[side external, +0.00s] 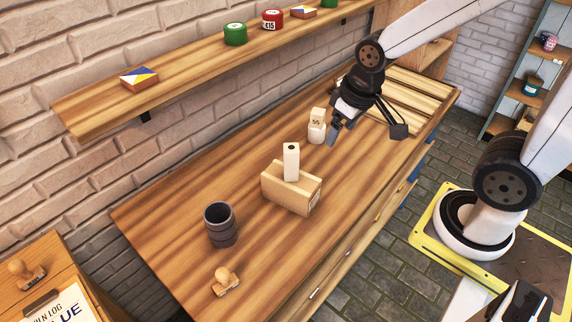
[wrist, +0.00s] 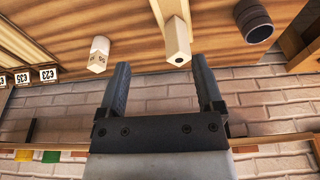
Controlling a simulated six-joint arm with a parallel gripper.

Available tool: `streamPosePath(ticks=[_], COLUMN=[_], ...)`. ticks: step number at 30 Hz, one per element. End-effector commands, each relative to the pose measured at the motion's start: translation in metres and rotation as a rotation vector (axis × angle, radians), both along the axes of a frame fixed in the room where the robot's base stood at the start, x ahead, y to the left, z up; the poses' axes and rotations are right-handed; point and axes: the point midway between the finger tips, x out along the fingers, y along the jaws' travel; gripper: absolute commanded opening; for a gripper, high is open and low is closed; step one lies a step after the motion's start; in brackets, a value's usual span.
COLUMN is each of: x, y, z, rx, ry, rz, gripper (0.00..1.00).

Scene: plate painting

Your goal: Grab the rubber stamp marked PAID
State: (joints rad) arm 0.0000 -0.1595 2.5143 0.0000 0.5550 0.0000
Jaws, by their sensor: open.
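A wooden rubber stamp (side external: 226,281) with a knob handle lies near the front left end of the workbench in the side view. I cannot read PAID on either one. My gripper (side external: 366,132) is open and empty above the far right part of the bench, well away from both stamps. In the wrist view the open fingers (wrist: 161,66) have nothing between them, and neither stamp can be made out there.
A cardboard box (side external: 285,190) with a pale upright block (side external: 291,162) stands mid-bench. A dark cup (side external: 221,225) stands between it and the near stamp. A pale numbered block (side external: 317,126) is left of my gripper. A wall shelf (side external: 190,72) runs above the bench.

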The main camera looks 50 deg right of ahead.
Motion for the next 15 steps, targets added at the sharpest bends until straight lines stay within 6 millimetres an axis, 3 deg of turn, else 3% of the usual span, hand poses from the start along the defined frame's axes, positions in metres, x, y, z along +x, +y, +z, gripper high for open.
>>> streamPosePath(ticks=[15], x=[0.058], y=[0.006], z=[0.002], rx=[-0.095], ry=[-0.248], rz=[0.118], gripper=[0.85])
